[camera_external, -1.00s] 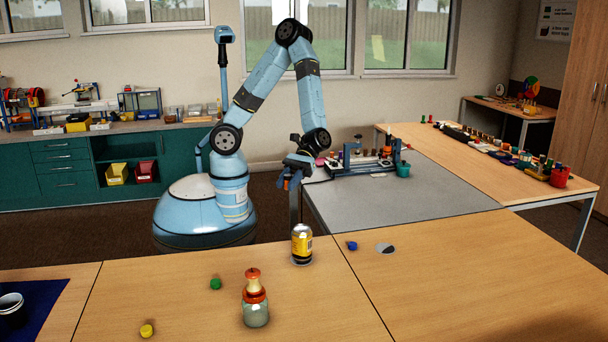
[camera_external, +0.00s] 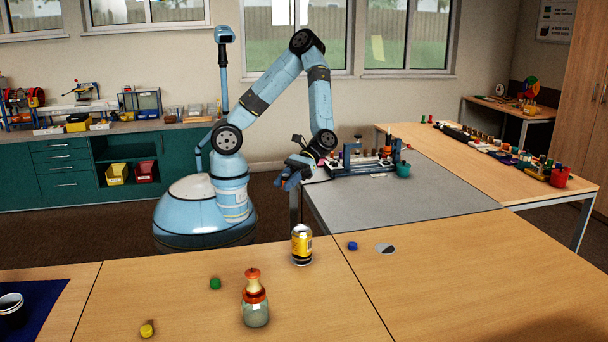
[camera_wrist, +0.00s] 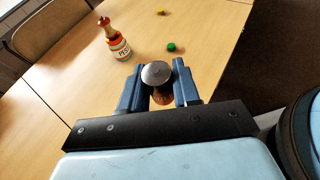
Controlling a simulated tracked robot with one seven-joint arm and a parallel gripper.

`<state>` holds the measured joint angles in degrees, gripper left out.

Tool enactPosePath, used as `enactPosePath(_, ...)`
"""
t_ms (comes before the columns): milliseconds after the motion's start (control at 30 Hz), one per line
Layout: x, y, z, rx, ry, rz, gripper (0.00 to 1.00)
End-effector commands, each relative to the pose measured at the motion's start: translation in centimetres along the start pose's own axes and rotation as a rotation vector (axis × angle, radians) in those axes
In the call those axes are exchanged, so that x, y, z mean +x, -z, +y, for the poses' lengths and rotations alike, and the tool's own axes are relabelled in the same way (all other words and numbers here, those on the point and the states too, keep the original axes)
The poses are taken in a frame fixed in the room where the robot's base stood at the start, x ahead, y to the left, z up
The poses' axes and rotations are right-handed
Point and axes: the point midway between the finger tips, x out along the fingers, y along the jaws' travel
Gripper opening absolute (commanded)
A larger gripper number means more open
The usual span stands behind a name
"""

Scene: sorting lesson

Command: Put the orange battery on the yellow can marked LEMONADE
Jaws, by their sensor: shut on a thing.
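The yellow can (camera_external: 302,246) with a silver top stands upright on the front table, near its far edge. I cannot make it out in the wrist view. My gripper (camera_external: 288,181) is in the air behind and above the can, tilted. In the wrist view my gripper (camera_wrist: 160,86) is shut on a short cylinder with a grey round end and a brownish-orange side, which appears to be the orange battery (camera_wrist: 163,98). In the external view the battery is too small and dark to make out.
A bottle with an orange top (camera_external: 256,305) stands in front of the can and to its left. A green cap (camera_external: 215,284), a yellow cap (camera_external: 147,330) and a blue cap (camera_external: 352,246) lie on the table. A grey disc (camera_external: 385,249) lies at right.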

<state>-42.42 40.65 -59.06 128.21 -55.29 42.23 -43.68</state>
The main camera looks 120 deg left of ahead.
Motion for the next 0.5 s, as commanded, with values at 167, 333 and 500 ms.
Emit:
enactPosePath(167,1.4,1.2,3.5,0.0,0.001,-0.002,0.01)
enactPosePath(333,2.5,3.2,5.1,-0.002,0.001,-0.002,0.01)
enactPosePath(500,3.5,4.8,6.7,0.0,0.0,-0.001,0.01)
